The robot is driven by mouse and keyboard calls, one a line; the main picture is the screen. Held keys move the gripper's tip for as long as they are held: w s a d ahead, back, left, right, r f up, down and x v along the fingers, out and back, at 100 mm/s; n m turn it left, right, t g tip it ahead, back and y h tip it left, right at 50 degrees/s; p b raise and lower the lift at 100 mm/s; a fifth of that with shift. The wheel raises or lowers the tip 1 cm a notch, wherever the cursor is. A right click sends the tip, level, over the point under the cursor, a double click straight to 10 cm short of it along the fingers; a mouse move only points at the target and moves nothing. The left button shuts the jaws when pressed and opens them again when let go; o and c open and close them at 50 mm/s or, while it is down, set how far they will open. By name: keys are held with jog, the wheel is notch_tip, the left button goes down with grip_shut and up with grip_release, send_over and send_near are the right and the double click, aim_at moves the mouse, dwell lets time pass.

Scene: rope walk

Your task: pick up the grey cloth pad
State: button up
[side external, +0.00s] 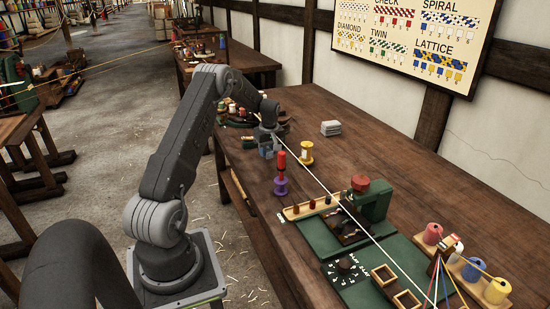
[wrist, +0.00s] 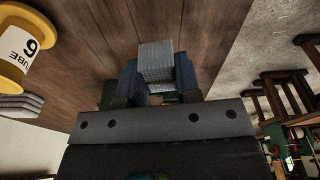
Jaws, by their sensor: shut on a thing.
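A grey, ribbed cloth pad (wrist: 157,60) sits between the two blue fingers of my gripper (wrist: 158,82) in the wrist view. The fingers are shut on it from both sides, and its far end sticks out beyond them. In the side view my gripper (side external: 267,150) is low over the wooden bench, left of the yellow spool. The held pad is mostly hidden there by the gripper. I cannot tell whether it touches the bench.
A yellow-and-white spool (side external: 306,153) stands close to my gripper, also in the wrist view (wrist: 28,48). A stack of grey pads (side external: 331,128) lies behind it. A red-and-purple spool piece (side external: 281,175) stands nearer the camera. A taut pale cord crosses the bench.

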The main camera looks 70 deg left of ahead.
jog(key=s+a+r, duration=0.2)
jog(key=s+r, duration=0.3)
jog(key=s, duration=0.3)
jog(key=shift+s+r, duration=0.15)
jog(key=shift+s, duration=0.1)
jog(key=shift+a, duration=0.1)
